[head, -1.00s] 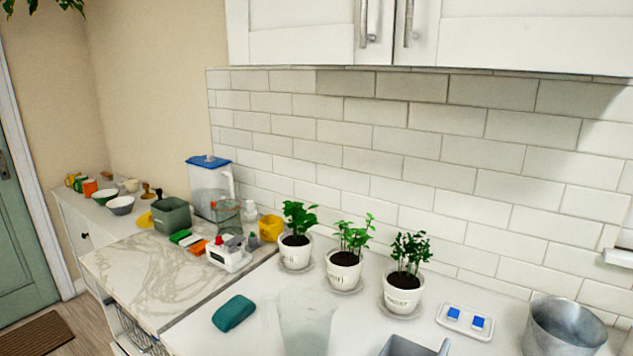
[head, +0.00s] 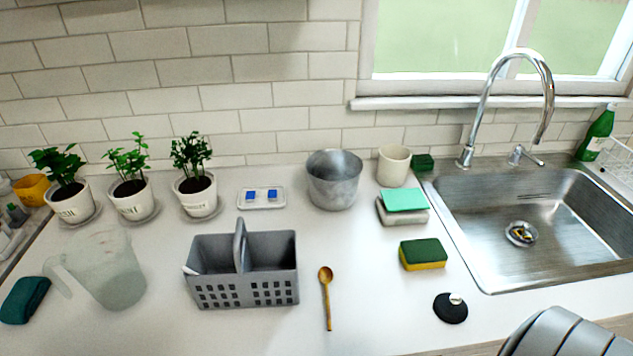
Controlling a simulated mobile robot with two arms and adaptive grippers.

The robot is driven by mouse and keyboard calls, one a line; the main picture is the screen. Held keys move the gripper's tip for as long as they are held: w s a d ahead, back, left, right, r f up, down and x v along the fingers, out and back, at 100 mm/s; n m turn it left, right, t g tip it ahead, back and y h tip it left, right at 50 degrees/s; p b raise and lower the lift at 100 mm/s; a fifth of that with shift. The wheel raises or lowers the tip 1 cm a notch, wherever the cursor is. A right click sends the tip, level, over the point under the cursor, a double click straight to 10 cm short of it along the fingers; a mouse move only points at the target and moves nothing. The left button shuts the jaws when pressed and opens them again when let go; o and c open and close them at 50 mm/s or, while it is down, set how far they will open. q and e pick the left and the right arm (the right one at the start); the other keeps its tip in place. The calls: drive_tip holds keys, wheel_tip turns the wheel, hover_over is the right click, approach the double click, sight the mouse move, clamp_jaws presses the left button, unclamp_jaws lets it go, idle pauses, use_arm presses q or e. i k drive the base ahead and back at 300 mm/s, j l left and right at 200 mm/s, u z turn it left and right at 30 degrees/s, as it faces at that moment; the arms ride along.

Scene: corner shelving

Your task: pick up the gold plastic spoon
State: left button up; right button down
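A gold spoon (head: 327,296) lies flat on the white counter in the head view. Its bowl points toward the wall and its handle toward the front edge. It lies just right of the grey caddy, apart from it, with bare counter around it.
The grey caddy (head: 243,283) with an upright handle stands left of the spoon. A metal pot (head: 334,180) stands behind. A green-and-yellow sponge (head: 423,254) and a black round item (head: 450,308) lie right, before the sink (head: 540,215). A clear pitcher (head: 105,270) stands left.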

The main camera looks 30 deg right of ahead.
sight(326, 274)
drive_tip(key=k+l+z, duration=0.1)
drive_tip(key=z, duration=0.85)
